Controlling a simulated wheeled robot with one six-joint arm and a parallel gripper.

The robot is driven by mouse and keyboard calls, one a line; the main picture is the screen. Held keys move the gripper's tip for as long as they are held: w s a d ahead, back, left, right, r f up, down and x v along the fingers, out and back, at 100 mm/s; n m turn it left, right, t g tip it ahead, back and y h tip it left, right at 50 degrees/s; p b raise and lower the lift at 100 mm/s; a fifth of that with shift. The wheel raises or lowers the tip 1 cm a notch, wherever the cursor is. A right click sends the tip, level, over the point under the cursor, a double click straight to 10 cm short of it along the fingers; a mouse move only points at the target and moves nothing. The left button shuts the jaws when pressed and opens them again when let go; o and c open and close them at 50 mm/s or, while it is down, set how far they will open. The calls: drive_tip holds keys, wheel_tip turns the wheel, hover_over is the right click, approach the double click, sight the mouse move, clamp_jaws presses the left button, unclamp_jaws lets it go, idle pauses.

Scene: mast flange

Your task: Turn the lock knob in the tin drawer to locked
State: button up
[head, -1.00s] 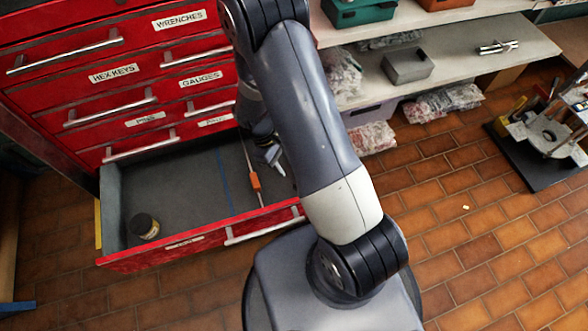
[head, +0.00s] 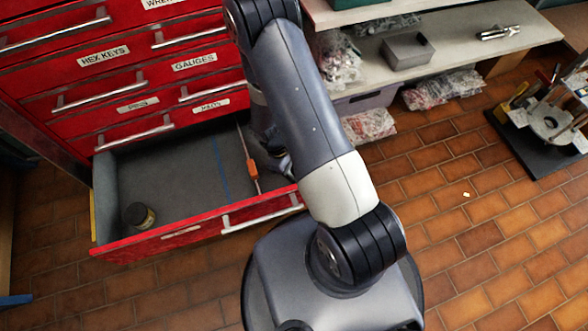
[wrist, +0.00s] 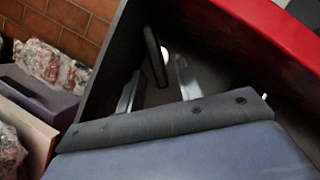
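The open bottom drawer (head: 165,238) is red-fronted with a grey floor; its red rim also shows in the wrist view (wrist: 250,35). In the wrist view my gripper (wrist: 155,82) is inside the drawer near a corner, its two pale metal fingers apart. A dark, narrow upright piece (wrist: 153,55) with a small whitish round spot beside it shows between the fingers. It may be the lock knob, but its marking and setting cannot be read. Whether the fingers touch it cannot be told. In the head view my arm hides the drawer's right end and most of my gripper.
An orange-handled screwdriver (head: 252,168) and a dark jar (head: 139,215) lie in the drawer. Closed red drawers rise behind it. A shelf with a grey box (head: 408,50) and bagged parts (head: 440,90) stands to the right. Brick floor is clear at front right.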

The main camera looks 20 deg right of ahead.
clamp_jaws()
drive_tip(key=shift+w+d+m+g+y, duration=0.15)
drive_tip(key=shift+m+g+y, duration=0.1)
drive_tip(key=shift+m, duration=0.5)
drive_tip(key=shift+w+d+m+g+y, duration=0.15)
drive_tip(key=shift+m+y, duration=0.1)
drive_tip(key=shift+m, duration=0.5)
drive_tip(key=shift+s, duration=0.1)
unclamp_jaws()
drive_tip(key=p+v, duration=0.2)
drive_tip(key=v, duration=0.9)
drive_tip(key=shift+c, duration=0.4)
